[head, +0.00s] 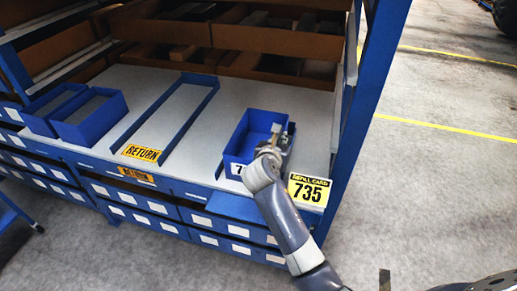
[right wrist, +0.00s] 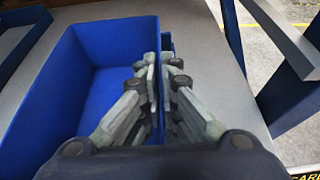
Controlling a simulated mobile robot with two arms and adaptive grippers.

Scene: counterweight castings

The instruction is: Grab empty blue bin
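The blue bin (head: 262,121) stands on the grey shelf near its right end, with a partly covered white label on its front. Its inside looks empty in the head view, and the right wrist view shows its bare blue floor (right wrist: 103,95). My right gripper (head: 277,138) is at the bin's right side. In the right wrist view its fingers (right wrist: 162,75) lie on both sides of the bin's right wall, close together, and look shut on it. The gripper and wrist hide part of the bin's right side and front. My left gripper is not in view.
Left of the bin is an empty blue-railed lane (head: 187,84) with a yellow RETURN label. Two more blue bins (head: 92,116) stand farther left. Brown boxes (head: 277,68) line the back.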

